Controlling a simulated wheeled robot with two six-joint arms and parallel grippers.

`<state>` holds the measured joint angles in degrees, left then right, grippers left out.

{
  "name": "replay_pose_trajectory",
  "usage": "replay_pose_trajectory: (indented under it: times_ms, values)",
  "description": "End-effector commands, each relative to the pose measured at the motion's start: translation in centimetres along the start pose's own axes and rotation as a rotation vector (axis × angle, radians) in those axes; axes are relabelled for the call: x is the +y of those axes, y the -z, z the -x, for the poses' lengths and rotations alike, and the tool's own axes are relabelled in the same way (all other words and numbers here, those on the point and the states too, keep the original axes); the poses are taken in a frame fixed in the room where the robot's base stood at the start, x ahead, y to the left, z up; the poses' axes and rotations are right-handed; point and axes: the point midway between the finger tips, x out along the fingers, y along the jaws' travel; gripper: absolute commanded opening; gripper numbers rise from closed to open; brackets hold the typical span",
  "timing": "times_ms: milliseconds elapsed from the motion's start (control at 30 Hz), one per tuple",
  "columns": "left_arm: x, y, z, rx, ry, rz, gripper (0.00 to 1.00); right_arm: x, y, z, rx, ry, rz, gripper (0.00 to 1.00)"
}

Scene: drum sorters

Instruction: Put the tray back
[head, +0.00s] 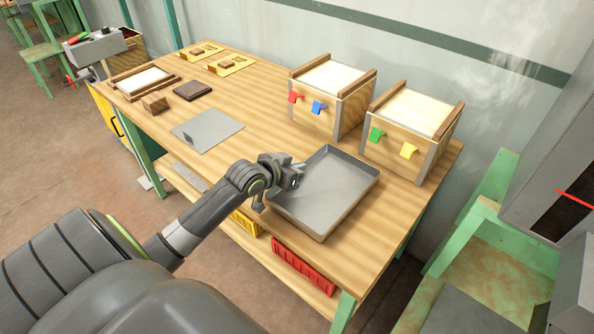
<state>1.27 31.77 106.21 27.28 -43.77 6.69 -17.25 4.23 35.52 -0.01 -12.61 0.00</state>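A grey rectangular tray (335,187) with low raised walls lies on the wooden workbench, near its right end and in front of the two drum boxes. It looks empty. My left gripper (293,176) is at the tray's left wall, close to its upper left side. The fingers are small and partly hidden by the wrist, so I cannot tell whether they are open or shut on the rim. A flat grey plate (207,130) lies on the bench to the left of the tray. My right gripper is not in view.
Two wooden boxes stand at the back, one with red and blue tabs (331,92), one with green and yellow tabs (411,130). Small wooden blocks (155,102) and yellow plates (230,63) lie at the left. A red crate (303,267) sits on the lower shelf.

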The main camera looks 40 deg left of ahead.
Motion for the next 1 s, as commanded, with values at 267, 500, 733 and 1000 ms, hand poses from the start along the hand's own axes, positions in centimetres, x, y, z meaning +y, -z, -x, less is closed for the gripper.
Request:
replay_pose_trajectory:
  times_ms: [267,500,733,1000]
  values:
    - [0.0,-1.0,-0.6,0.001,-0.001,0.0,0.0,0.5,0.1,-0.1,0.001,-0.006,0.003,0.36]
    - [0.0,-1.1,-0.6,0.0,0.0,0.0,0.24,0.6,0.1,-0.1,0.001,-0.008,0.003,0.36]
    - [0.0,-1.0,-0.5,0.0,0.0,0.0,0.24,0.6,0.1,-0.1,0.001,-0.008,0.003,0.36]
    - [0.0,-1.0,2.5,-0.002,0.0,-0.004,0.24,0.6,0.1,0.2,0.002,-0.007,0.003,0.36]
